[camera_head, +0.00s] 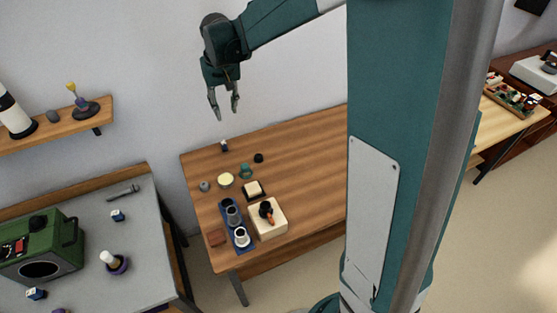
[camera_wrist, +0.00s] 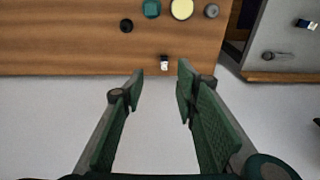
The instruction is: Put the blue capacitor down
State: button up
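My gripper (camera_head: 225,112) is open and empty, raised above the back left edge of the wooden table. In the wrist view my gripper (camera_wrist: 160,78) has its green fingers well apart with nothing between them. A small dark blue and white component (camera_head: 224,146) stands on the wooden table near its back edge, below my gripper and apart from it. It also shows in the wrist view (camera_wrist: 164,62), just beyond the fingertips. Similar small blue and white pieces lie on the grey bench, one near the middle (camera_head: 117,215) and one at the front (camera_head: 36,293). I cannot tell which is the blue capacitor.
The wooden table (camera_head: 310,150) holds a black knob (camera_head: 259,158), a teal piece (camera_head: 246,171), a cream disc (camera_head: 225,181), a blue tray (camera_head: 226,207) with cups and a pale block (camera_head: 276,229). The grey bench bears a green device (camera_head: 62,250). The table's right part looks clear.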

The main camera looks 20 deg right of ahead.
jog(key=s+d+r+t, duration=0.1)
jog(key=s+r, duration=0.2)
jog(key=s, duration=0.6)
jog(key=s+d+r+t, duration=0.15)
jog(key=s+r, duration=0.25)
jog(key=s, duration=0.5)
jog(key=s+d+r+t, duration=0.1)
jog(key=s+r+t, duration=0.15)
jog(key=s, duration=0.65)
jog(key=s+f, duration=0.2)
jog(key=s, duration=0.7)
jog(key=shift+s+d+f+t, duration=0.15)
jog(key=shift+s+f+t, duration=0.05)
jog(key=shift+t, duration=0.1)
jog(key=shift+f, duration=0.2)
